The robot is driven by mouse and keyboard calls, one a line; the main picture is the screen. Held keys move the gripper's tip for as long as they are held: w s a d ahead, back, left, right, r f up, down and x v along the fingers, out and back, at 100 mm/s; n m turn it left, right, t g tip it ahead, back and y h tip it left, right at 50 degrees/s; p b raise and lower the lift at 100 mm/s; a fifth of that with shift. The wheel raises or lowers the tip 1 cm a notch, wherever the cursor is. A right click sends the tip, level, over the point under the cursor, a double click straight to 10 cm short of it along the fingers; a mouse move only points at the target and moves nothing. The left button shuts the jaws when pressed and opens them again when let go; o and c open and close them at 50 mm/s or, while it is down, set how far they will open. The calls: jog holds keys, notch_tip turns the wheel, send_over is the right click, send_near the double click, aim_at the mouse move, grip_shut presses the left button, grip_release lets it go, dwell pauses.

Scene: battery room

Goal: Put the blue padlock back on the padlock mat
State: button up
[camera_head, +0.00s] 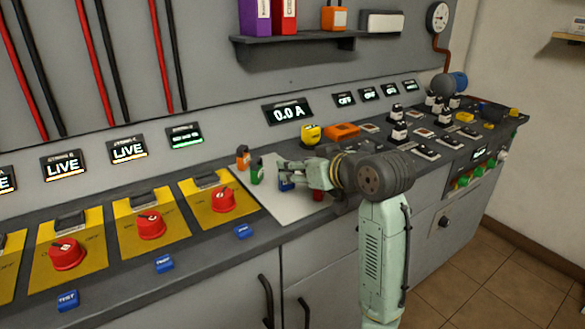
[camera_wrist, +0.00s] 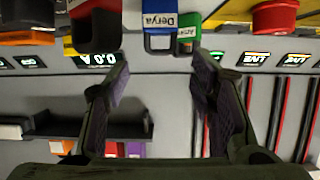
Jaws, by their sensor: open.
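The pale grey padlock mat (camera_head: 288,210) lies on the bench. The blue padlock (camera_head: 286,185) is at the mat, partly hidden by my gripper (camera_head: 284,172). In the wrist view the blue padlock (camera_wrist: 160,20) bears the label "Derya" and lies just beyond my open fingers (camera_wrist: 160,62), roughly in line with the gap between them. Nothing is clearly held.
Yellow panels with red rotary switches (camera_head: 222,200) and blue tags (camera_head: 242,231) line the bench to the left. A yellow device (camera_head: 311,134) and an orange case (camera_head: 342,132) stand behind my gripper. A dark shelf (camera_head: 290,48) hangs above. The mat's front is bare.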

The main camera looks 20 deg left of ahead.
jog(key=b+v, duration=0.1)
jog(key=v, duration=0.7)
jog(key=shift+d+r, duration=0.15)
jog(key=shift+r, duration=0.05)
jog(key=shift+s, duration=0.1)
